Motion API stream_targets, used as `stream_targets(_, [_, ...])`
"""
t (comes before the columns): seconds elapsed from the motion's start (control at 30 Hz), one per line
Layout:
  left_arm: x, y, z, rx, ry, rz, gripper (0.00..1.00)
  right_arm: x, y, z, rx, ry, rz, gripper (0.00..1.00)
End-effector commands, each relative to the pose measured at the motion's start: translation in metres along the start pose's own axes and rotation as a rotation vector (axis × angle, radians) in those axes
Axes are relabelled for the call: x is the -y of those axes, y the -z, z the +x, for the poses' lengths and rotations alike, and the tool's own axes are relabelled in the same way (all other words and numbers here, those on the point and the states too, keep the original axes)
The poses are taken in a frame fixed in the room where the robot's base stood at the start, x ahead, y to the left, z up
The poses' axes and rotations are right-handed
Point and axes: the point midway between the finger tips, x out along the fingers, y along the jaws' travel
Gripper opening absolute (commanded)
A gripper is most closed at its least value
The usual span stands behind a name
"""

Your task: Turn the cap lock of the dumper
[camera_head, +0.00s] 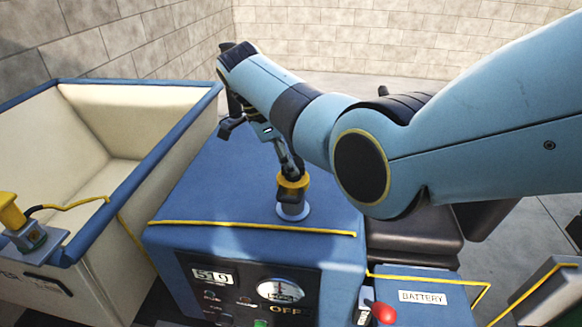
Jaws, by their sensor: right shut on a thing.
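The dumper's blue body (200,190) fills the middle of the view. A yellow cap (293,187) sits on a short pale filler neck (292,211) on its top. My right arm comes in from the right, and my right gripper (290,170) reaches down onto the cap from above and is shut on it. The fingers and wrist hide part of the cap's top, so I cannot tell how far the lock is turned. My left gripper is not in view.
A cream skip with a blue rim (150,163) stands at the left. A yellow bar (250,229) crosses the body in front of the cap. Below are a panel with a gauge (281,291), a battery box (422,297) and a red knob (383,313). A dark seat (415,235) is at right.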

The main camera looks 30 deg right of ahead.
Motion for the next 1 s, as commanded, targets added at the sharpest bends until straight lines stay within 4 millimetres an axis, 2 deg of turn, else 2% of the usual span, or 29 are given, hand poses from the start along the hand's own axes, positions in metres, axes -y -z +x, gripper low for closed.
stream_targets(0.3, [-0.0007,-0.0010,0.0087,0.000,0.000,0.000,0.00,0.0001,-0.0009,0.0011,0.001,-0.051,0.119,0.00])
stream_targets(0.87, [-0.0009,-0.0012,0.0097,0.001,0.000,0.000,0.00,-0.0001,-0.0010,0.0006,0.002,-0.062,0.146,0.00])
stream_targets(0.9, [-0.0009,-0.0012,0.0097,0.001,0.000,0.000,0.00,-0.0001,-0.0010,0.0006,0.002,-0.062,0.146,0.15])
stream_targets(1.0, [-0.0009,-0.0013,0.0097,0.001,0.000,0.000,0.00,-0.0001,-0.0008,0.0006,0.002,-0.062,0.146,0.28])
